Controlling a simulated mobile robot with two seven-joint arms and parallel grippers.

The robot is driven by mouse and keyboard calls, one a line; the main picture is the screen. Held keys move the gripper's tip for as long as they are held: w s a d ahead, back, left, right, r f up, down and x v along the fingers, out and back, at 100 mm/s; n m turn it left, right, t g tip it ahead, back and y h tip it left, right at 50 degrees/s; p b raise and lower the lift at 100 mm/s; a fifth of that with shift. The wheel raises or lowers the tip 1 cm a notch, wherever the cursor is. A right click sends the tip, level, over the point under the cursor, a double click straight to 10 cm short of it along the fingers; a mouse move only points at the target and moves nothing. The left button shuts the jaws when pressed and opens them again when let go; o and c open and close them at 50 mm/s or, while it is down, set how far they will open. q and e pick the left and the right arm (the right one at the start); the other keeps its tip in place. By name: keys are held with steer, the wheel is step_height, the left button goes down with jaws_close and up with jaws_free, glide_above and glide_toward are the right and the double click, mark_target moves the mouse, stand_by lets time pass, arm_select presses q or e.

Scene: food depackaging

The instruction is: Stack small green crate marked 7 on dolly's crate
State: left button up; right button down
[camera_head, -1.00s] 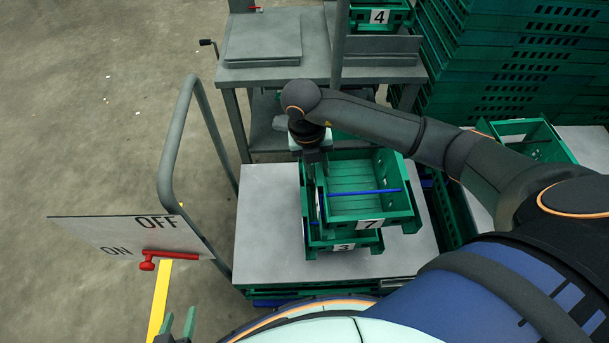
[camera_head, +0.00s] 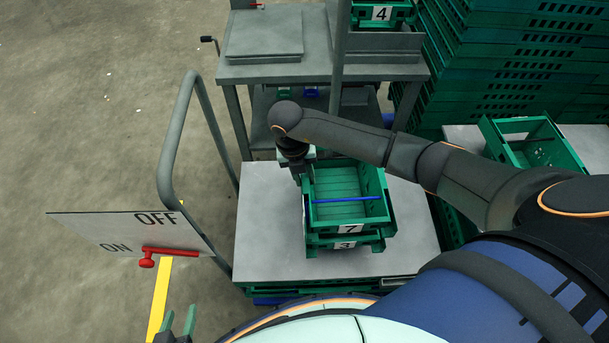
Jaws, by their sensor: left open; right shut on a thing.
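The small green crate marked 7 (camera_head: 350,229) is directly over the green crate marked 3 (camera_head: 345,245) on the dolly (camera_head: 270,220), nearly lined up with it. Whether the two touch all round I cannot tell. A blue bar (camera_head: 346,200) spans the inside of crate 7. My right gripper (camera_head: 304,180) is shut on crate 7's left wall, its fingertips partly hidden. My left gripper (camera_head: 179,325) is open and empty at the bottom edge, left of the dolly.
A grey metal table (camera_head: 318,72) with a crate marked 4 (camera_head: 381,14) stands behind. Tall green crate stacks (camera_head: 520,60) fill the back right. Another open green crate (camera_head: 535,150) is at the right. A handrail (camera_head: 180,130) and ON/OFF sign (camera_head: 120,228) stand left.

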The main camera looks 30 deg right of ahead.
steer(key=shift+f, duration=0.15)
steer(key=c, duration=0.7)
jaws_free()
steer(key=shift+r, duration=0.25)
steer(key=r, duration=0.4)
steer(key=a+r, duration=0.1)
steer(key=r, duration=0.6)
steer(key=shift+w+a+r, duration=0.4)
steer(key=shift+s+f, duration=0.1)
